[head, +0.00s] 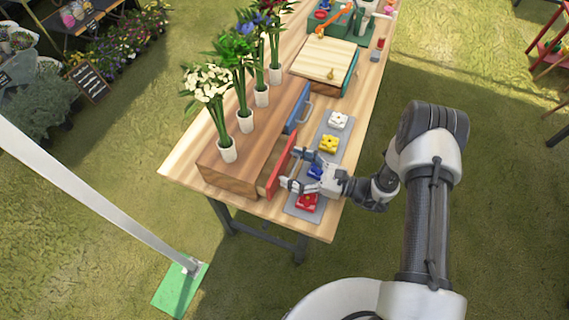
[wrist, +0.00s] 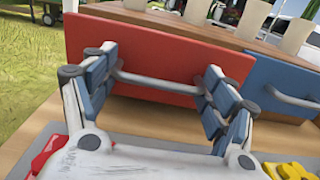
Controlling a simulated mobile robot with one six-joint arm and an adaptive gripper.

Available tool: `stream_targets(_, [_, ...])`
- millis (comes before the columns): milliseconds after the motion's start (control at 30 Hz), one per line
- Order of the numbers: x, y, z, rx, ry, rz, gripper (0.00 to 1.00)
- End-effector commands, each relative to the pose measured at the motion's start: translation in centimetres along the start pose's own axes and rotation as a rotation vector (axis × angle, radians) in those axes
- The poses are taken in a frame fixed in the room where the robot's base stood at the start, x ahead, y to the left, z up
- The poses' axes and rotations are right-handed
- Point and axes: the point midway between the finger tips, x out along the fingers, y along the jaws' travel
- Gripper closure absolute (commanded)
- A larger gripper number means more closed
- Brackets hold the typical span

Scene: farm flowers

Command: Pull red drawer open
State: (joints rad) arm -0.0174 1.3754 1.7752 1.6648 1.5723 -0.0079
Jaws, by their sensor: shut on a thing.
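The red drawer (head: 281,167) is in the near end of the long wooden cabinet (head: 228,180) on the table. Its red front stands out from the cabinet face, with part of its wooden side showing, so it is partly open. In the wrist view the red front (wrist: 140,60) fills the upper middle, with a grey bar handle (wrist: 160,83) across it. My gripper (head: 298,170) is at this front. In the wrist view my gripper (wrist: 158,72) has one finger at each end of the handle and is shut on it lengthwise. The drawer's inside is hidden.
A closed-looking blue drawer (head: 299,108) is beside the red one. A grey tray (head: 325,158) with white, yellow, blue and red flower-shaped pieces lies below my gripper. White vases with flowers (head: 227,150) stand on the cabinet. A wooden box (head: 325,58) is farther back.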

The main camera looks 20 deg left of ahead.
Motion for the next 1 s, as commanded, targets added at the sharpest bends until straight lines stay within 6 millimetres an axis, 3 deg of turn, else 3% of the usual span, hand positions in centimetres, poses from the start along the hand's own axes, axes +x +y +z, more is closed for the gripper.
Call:
stream_targets(100, [-3.5,-0.5,-0.1,-0.005,0.002,-0.014,0.65])
stream_targets(300, [-7.1,-0.4,-0.1,-0.005,0.003,-0.011,0.65])
stream_targets(667, [-7.6,-0.3,-0.1,-0.005,0.003,-0.008,0.65])
stream_targets(700, [-7.6,-0.3,-0.1,-0.005,0.003,-0.009,0.21])
stream_targets(867, [-7.6,-0.3,-0.1,-0.006,0.003,-0.009,0.11])
stream_targets(1000, [-8.4,-0.4,0.0,-0.006,0.003,-0.013,0.1])
